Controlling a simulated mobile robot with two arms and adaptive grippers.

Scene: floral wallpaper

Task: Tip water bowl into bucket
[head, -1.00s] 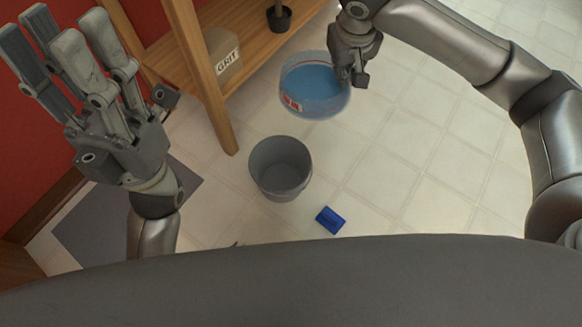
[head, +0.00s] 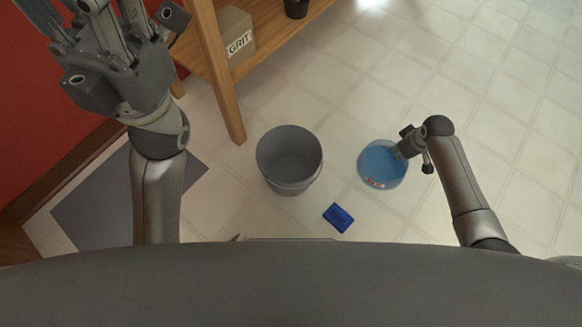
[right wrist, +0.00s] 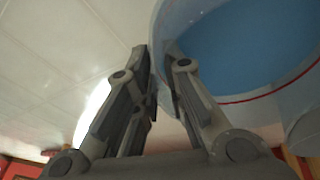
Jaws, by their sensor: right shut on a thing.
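The clear bowl (head: 379,185) holds blue water (head: 380,162) and has a red mark on its near side. In the head view it is right of the grey bucket (head: 292,187), apart from it and looking roughly level. My right gripper (head: 402,149) is shut on the bowl's rim at its right side. In the right wrist view the bowl wall (right wrist: 166,30) passes between the fingers. The bucket stands upright on the floor and looks empty. My left gripper (head: 112,30) is at the upper left with its fingers spread and empty, the tips cut off by the frame.
A blue block-like object (head: 338,217) lies on the floor below the bucket. A wooden shelf leg (head: 222,90) stands behind and left of the bucket, with a GRIT box (head: 236,36) on the shelf. A grey mat (head: 92,208) lies at left. Floor at right is clear.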

